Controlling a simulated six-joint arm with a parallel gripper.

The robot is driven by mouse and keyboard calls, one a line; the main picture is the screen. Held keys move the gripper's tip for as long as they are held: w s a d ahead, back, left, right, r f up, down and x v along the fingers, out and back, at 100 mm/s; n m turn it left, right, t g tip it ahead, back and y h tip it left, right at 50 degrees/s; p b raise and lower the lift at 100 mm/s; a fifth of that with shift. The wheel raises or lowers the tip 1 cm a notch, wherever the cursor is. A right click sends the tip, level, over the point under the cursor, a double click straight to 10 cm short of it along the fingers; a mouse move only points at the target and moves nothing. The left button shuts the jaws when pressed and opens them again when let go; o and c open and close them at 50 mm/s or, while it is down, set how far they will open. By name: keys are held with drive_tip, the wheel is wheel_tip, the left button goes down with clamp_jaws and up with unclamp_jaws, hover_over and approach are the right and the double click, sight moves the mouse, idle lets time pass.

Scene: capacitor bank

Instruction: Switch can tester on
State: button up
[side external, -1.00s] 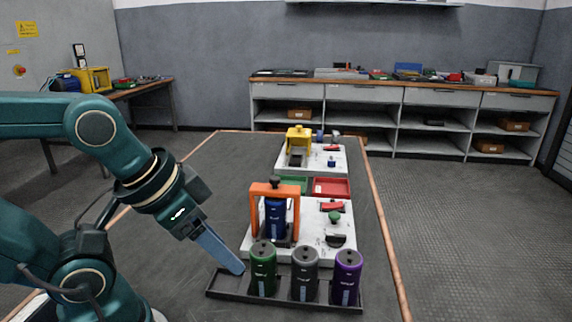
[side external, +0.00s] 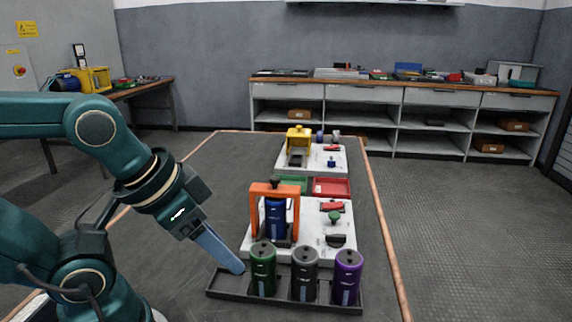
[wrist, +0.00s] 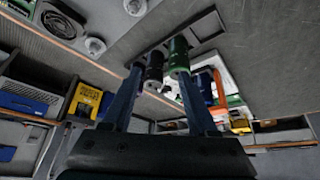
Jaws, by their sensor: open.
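The nearer tester (side external: 313,250) is a white board with an orange frame (side external: 275,189) around an upright blue can (side external: 276,220). On its right side are a red switch-like part (side external: 332,206), a green knob (side external: 334,216) and a black part (side external: 336,240); their settings are too small to tell. A farther white board (side external: 313,168) carries a yellow frame (side external: 299,133). My gripper (side external: 236,267) is open, pointing down by the left of the can tray, left of the nearer board. In the wrist view my gripper (wrist: 160,72) shows two spread fingers.
A black tray (side external: 230,286) holds green (side external: 263,271), grey (side external: 304,276) and purple (side external: 347,278) cans upright, between the camera and the nearer board. Green (side external: 293,181) and red (side external: 331,187) bins lie between the boards. The table's left part is clear.

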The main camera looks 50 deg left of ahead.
drive_tip(key=shift+w+r, duration=0.1)
drive_tip(key=shift+w, duration=0.05)
drive_tip(key=c, duration=0.9)
drive_tip(key=w+d+r+t, duration=0.1)
drive_tip(key=w+d+r+m+t+h, duration=0.1)
drive_tip(key=w+r, duration=0.1)
drive_tip(key=w+d+r+t, duration=0.1)
drive_tip(key=w+r, duration=0.1)
drive_tip(key=shift+r+m+h, duration=0.25)
drive_tip(key=shift+m+h, duration=0.05)
drive_tip(key=shift+h, duration=0.1)
clamp_jaws()
drive_tip(key=w+a+r+n+t, duration=0.1)
drive_tip(key=w+r+n+t, duration=0.35)
drive_tip(key=w+r, duration=0.95)
drive_tip(key=n+g+y, duration=0.6)
drive_tip(key=n+y, duration=0.1)
hover_over(333, 205)
drive_tip(key=d, duration=0.1)
drive_tip(key=shift+t, duration=0.25)
drive_tip(key=f, duration=2.7)
drive_tip(key=shift+s+f, duration=0.25)
drive_tip(key=shift+s, duration=0.15)
drive_tip(key=shift+w+d+f, duration=0.1)
drive_tip(key=shift+d+f, duration=0.1)
drive_tip(key=shift+f, duration=0.75)
drive_tip(key=shift+w+d+f, duration=0.1)
drive_tip(key=shift+d+f, duration=0.1)
drive_tip(key=shift+f, duration=0.7)
